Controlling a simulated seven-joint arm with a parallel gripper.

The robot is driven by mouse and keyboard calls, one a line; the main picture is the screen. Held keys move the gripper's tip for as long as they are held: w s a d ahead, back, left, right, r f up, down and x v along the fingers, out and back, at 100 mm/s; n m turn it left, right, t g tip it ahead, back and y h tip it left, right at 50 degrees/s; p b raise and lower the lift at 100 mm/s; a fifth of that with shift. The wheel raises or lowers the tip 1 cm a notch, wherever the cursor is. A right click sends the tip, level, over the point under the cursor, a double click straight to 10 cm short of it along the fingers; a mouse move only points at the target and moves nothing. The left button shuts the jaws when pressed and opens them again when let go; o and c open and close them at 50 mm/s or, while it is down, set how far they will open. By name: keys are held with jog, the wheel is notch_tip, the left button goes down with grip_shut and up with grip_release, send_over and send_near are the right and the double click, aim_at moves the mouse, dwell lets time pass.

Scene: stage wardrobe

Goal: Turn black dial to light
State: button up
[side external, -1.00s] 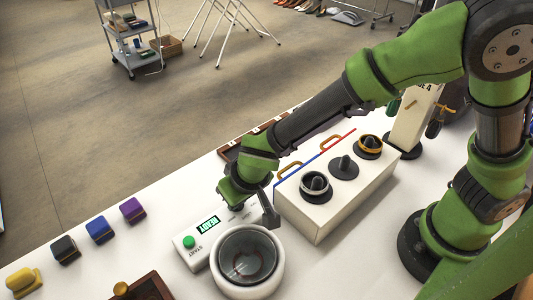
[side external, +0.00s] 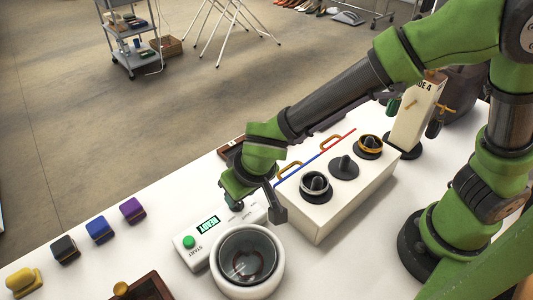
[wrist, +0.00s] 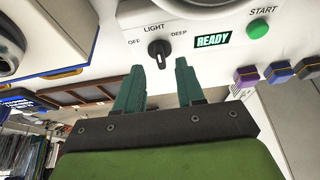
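The black dial (wrist: 159,50) sits on the front of a white machine (side external: 186,256), among the marks OFF, LIGHT and DEEP. Its narrow grip runs roughly up and down in the wrist view. I cannot tell for sure which mark it points to. My gripper (wrist: 159,65) is open and empty. Its two green fingers stand on either side of the dial's line, with the tips just short of it and no clear contact. In the side view my gripper hangs over the machine and partly hides the dial.
The machine has a READY display (wrist: 213,40) and a green START button (wrist: 262,30). A white bowl with a glass lid (side external: 247,262) stands in front of it. A white box with several knobs (side external: 337,203) stands close on the right. Coloured blocks (side external: 99,229) lie left.

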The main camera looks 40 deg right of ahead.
jog(key=v, duration=1.3)
jog(key=shift+r, duration=0.15)
jog(key=shift+s, duration=0.1)
jog(key=s+d+r+m+t+y, duration=0.1)
jog(key=s+d+r+m, duration=0.1)
jog(key=d, duration=0.9)
jog(key=s+d+r+m+t+y, duration=0.1)
jog(key=s+d+r+m, duration=0.1)
jog(key=d, duration=0.9)
jog(key=shift+s+r+t, duration=0.3)
jog(key=shift+s+t, duration=0.1)
jog(key=shift+s, duration=0.15)
